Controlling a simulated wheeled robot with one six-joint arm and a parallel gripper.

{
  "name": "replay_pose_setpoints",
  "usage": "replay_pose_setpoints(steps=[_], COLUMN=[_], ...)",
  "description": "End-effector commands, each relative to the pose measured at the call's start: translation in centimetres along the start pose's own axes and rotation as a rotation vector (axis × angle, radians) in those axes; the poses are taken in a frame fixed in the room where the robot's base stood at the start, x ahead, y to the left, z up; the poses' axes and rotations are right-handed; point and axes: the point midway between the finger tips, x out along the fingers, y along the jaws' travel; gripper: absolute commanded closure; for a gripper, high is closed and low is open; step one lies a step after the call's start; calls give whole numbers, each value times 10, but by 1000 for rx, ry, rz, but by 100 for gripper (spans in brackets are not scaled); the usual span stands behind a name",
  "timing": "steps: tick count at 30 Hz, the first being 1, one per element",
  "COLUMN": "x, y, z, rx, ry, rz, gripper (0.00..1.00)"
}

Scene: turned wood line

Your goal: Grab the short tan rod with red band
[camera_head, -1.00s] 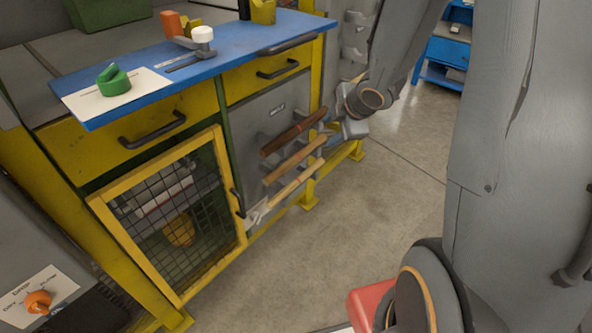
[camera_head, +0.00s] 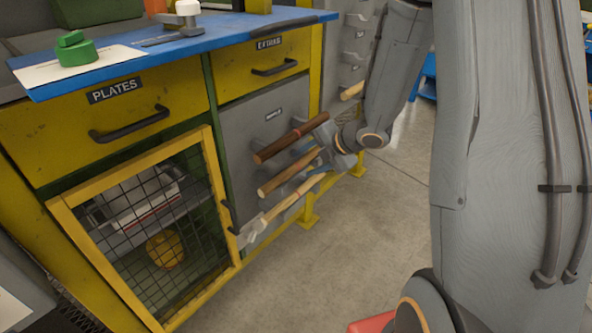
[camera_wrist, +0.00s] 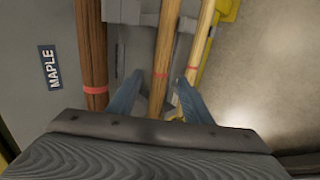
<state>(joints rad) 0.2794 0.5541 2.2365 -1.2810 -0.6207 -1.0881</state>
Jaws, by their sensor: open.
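A tan rod (camera_wrist: 168,40) with a red band lies in the middle of the wrist view, between the fingers of my gripper (camera_wrist: 160,77). My gripper is open, one finger on each side of this rod; I cannot tell whether either finger touches it. In the head view the rod (camera_head: 287,173) is the middle of three on the grey panel, and my gripper (camera_head: 328,152) is at the rods' right ends, partly hiding them. The rods' full lengths are hard to compare.
A dark brown rod (camera_wrist: 92,50) with a red band is left of my gripper, beside a MAPLE label (camera_wrist: 50,67). A paler rod (camera_wrist: 205,40) is close on the right. The grey panel (camera_head: 240,125) sits beside a mesh door (camera_head: 150,225). Open floor (camera_head: 360,240) lies right.

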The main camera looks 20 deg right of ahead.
Motion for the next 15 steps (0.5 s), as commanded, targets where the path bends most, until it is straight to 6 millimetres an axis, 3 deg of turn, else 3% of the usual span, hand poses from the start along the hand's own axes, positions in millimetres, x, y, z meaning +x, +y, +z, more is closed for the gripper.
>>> replay_pose_setpoints(steps=[6, 14, 15], x=[33, 35, 35], y=[-1, 0, 0], z=[1, 1, 1], rx=[0, 1, 1], ry=[1, 0, 0], rz=[-1, -1, -1], gripper=[55, 55, 61])
